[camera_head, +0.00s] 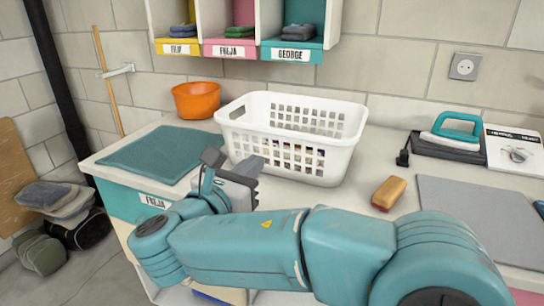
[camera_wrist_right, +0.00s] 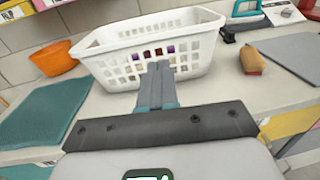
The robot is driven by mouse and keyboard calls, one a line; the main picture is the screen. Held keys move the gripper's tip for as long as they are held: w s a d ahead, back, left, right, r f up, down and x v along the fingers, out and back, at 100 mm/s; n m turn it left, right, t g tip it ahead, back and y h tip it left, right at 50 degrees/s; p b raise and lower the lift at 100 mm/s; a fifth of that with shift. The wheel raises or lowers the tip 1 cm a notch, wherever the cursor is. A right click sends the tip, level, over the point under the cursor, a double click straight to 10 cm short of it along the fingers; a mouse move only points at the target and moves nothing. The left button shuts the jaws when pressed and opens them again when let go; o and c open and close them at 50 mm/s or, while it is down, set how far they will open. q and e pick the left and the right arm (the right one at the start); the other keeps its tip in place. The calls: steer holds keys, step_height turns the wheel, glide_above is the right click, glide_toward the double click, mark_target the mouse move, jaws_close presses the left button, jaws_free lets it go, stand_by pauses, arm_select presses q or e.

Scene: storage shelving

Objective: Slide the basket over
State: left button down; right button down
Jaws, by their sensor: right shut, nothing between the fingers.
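The white basket (camera_head: 292,137) is a rectangular laundry basket with square holes, standing upright on the countertop against the wall side. Some coloured things show through its holes, but I cannot tell what they are. My right gripper (camera_head: 232,162) is in front of the basket's near left part, shut and empty. In the right wrist view the basket (camera_wrist_right: 150,50) lies straight ahead of the shut fingers (camera_wrist_right: 158,82), which overlap its lower front wall. I cannot tell whether they touch it. My left gripper is not in view.
A teal mat (camera_head: 160,152) lies left of the basket, with an orange bowl (camera_head: 196,99) behind it. A brush (camera_head: 389,192), a grey mat (camera_head: 470,212) and a teal iron (camera_head: 455,132) are on the right. Labelled cubbies (camera_head: 245,47) hang above.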

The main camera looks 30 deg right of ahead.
mark_target(289, 132)
steer(key=b+x, duration=0.1)
steer(key=x, duration=1.2)
steer(key=shift+w+d, duration=0.2)
steer(key=shift+d, duration=0.05)
steer(key=p+x, duration=0.8)
steer(key=x, duration=1)
steer(key=shift+w+d+f, duration=0.1)
steer(key=shift+w+d, duration=0.1)
steer(key=shift+a, duration=0.15)
